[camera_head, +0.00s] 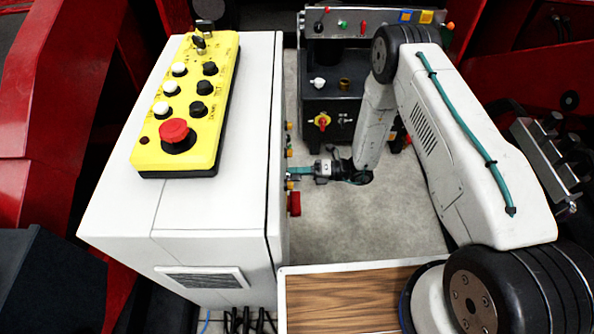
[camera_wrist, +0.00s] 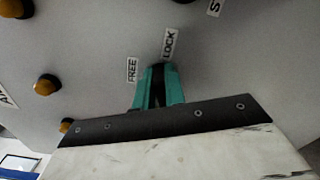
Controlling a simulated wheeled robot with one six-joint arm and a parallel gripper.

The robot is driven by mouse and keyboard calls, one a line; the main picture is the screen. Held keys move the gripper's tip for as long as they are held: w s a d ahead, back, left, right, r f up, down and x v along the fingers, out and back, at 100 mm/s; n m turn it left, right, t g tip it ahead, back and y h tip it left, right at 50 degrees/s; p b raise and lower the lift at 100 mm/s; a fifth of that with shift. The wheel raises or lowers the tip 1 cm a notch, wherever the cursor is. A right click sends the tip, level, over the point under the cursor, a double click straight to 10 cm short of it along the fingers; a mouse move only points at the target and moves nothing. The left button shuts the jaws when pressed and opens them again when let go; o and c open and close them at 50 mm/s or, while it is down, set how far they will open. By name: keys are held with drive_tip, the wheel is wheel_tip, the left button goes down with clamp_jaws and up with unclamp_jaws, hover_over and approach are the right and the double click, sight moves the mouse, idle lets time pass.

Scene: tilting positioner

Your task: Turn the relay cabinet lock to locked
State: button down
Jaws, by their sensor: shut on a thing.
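The relay cabinet (camera_head: 215,90) appears to be the white cabinet on the left in the head view. My gripper (camera_head: 298,171) reaches its right side from the right. In the wrist view its teal fingers are shut on a dark lock handle (camera_wrist: 157,82), one finger on each side. The FREE label (camera_wrist: 131,69) lies left of the fingers and the LOCK label (camera_wrist: 169,43) just above them. The handle's end lies between the two labels, and I cannot tell exactly which it points to. The handle's base is hidden by the fingers and wrist.
Amber lamps (camera_wrist: 46,85) sit left of the fingers on the panel. A red button (camera_head: 294,204) sticks out below my gripper. A yellow control box (camera_head: 190,105) lies on the cabinet top. A dark console (camera_head: 335,100) stands behind. Grey floor (camera_head: 360,220) is clear right of the cabinet.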

drive_tip(key=shift+f+m, duration=0.2)
drive_tip(key=shift+m, duration=2.1)
drive_tip(key=c, duration=1.5)
unclamp_jaws()
drive_tip(key=shift+w, duration=0.1)
drive_tip(key=shift+o, duration=0.2)
drive_tip(key=d, duration=0.8)
drive_tip(key=shift+s, duration=0.2)
